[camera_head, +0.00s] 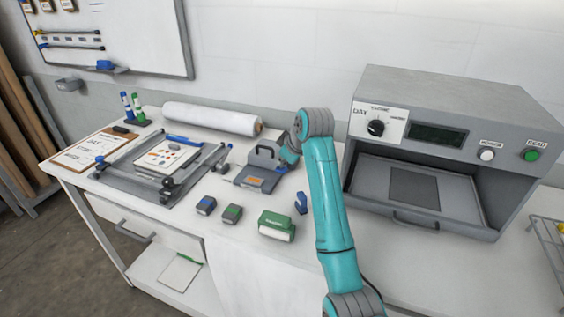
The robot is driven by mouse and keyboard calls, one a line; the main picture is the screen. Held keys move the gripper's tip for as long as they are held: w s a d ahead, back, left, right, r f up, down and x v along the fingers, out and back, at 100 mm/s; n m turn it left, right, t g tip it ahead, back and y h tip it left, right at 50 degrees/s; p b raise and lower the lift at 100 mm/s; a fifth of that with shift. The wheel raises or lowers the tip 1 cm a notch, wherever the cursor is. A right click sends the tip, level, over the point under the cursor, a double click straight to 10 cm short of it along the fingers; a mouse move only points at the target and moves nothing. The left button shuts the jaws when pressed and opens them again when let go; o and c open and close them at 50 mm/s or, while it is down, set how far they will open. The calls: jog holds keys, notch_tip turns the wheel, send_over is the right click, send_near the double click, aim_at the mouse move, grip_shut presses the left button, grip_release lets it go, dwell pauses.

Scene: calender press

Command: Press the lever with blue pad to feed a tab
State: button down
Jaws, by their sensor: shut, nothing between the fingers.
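A grey desktop device (250,178) with an upright grey handle and an orange patch stands on the white table, left of my arm. A small blue part (282,169) shows at its right side, close to my arm's end; I cannot tell surely whether it is the lever's blue pad. My gripper (284,163) is small and partly hidden at the device's right side. It is shut and holds nothing. Whether it touches the device is not clear. No fed tab can be made out.
A grey oven-like press (455,100) with a dial and green button stands right. A green box (277,226), two small blocks and a small blue item (301,203) lie in front. A flat frame (150,180), white roll (210,118) and clipboard (95,148) are left.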

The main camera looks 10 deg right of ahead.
aim_at(284, 167)
jog(key=shift+w+d+r, duration=0.15)
jog(key=shift+w+r, duration=0.05)
jog(key=shift+r, duration=0.65)
jog(key=shift+w+d+r, duration=0.1)
jog(key=shift+w+r, duration=0.05)
jog(key=shift+r, duration=0.7)
jog(key=r, duration=0.3)
jog(key=w+r, duration=0.1)
jog(key=r, duration=0.1)
jog(key=shift+d, duration=0.4)
jog(key=shift+f, duration=0.1)
